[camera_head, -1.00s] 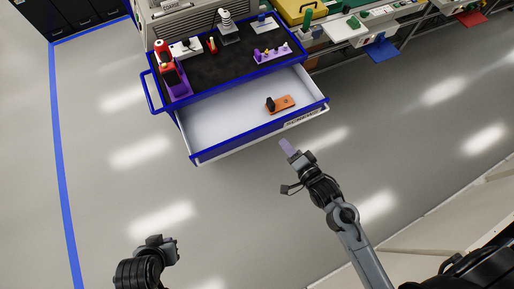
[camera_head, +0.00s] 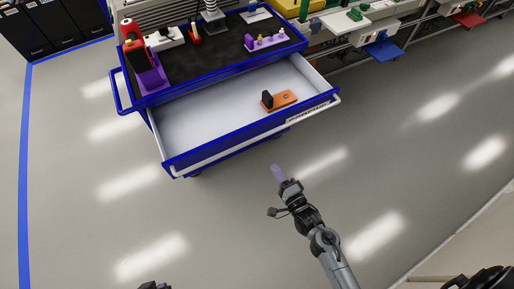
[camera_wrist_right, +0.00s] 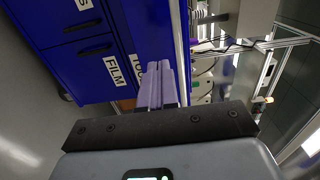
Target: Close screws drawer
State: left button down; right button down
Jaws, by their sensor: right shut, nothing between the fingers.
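The open drawer (camera_head: 215,119) sticks out of the front of a blue tool cart. It has a white interior, a blue front and a white handle bar (camera_head: 255,137). A label on the right part of its front is too small to read. My right gripper (camera_head: 276,171) has lilac fingers and is in front of the drawer, apart from it. It is shut and empty; its fingers (camera_wrist_right: 157,80) lie together in the right wrist view. Only a sliver of my left arm's end (camera_head: 155,286) shows at the bottom edge; its fingers are hidden.
An orange block with a black part (camera_head: 279,101) lies in the drawer. Tools stand on the cart's dark top (camera_head: 195,64). The right wrist view shows blue drawer fronts (camera_wrist_right: 91,50), one labelled FILM. The floor (camera_head: 400,170) in front is clear.

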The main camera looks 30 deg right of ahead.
aim_at(253, 135)
jog(key=w+b, duration=0.1)
jog(key=w, duration=0.3)
jog(key=w+b, duration=0.1)
jog(key=w, duration=0.4)
jog(key=w+b, duration=0.2)
jog(key=w, duration=0.3)
jog(key=shift+a+f, duration=0.15)
jog(key=shift+a, duration=0.1)
